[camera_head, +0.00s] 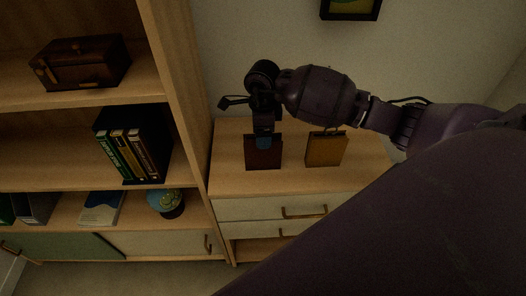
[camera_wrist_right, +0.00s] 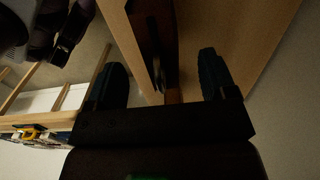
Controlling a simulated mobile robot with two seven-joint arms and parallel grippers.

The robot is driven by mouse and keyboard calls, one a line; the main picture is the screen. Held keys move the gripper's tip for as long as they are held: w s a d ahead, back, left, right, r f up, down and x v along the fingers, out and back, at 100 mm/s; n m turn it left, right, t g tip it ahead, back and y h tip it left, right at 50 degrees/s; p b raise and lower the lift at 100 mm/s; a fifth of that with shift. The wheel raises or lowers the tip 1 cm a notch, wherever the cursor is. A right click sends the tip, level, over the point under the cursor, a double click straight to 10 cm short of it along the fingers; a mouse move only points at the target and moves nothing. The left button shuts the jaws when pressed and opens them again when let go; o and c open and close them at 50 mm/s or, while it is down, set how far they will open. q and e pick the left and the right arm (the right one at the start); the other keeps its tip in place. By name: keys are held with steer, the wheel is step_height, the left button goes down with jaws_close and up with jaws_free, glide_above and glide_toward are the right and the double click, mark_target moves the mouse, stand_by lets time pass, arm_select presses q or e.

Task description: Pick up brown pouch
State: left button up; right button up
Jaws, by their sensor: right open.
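A dark reddish-brown pouch (camera_head: 263,158) stands upright on top of the wooden drawer cabinet. My right gripper (camera_head: 264,142) points down at it, its fingertips overlapping the pouch's upper part in the head view. In the right wrist view the two fingers (camera_wrist_right: 161,68) are spread apart. The dark brown pouch (camera_wrist_right: 149,32) shows in the space between and beyond them, with a thin handle near its top. I cannot tell whether a finger touches it. A tan-yellow bag (camera_head: 326,149) stands to its right. My left gripper is not in view.
The drawer cabinet (camera_head: 231,181) has clear surface around both bags. On the left, a wooden shelf unit (camera_head: 188,92) rises beside it, holding a dark wooden box (camera_head: 82,62), books (camera_head: 133,150) and a globe (camera_head: 166,201). A picture frame (camera_head: 350,9) hangs behind.

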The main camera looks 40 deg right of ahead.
steer(key=shift+f, duration=1.2)
steer(key=shift+r, duration=0.1)
steer(key=c, duration=1.4)
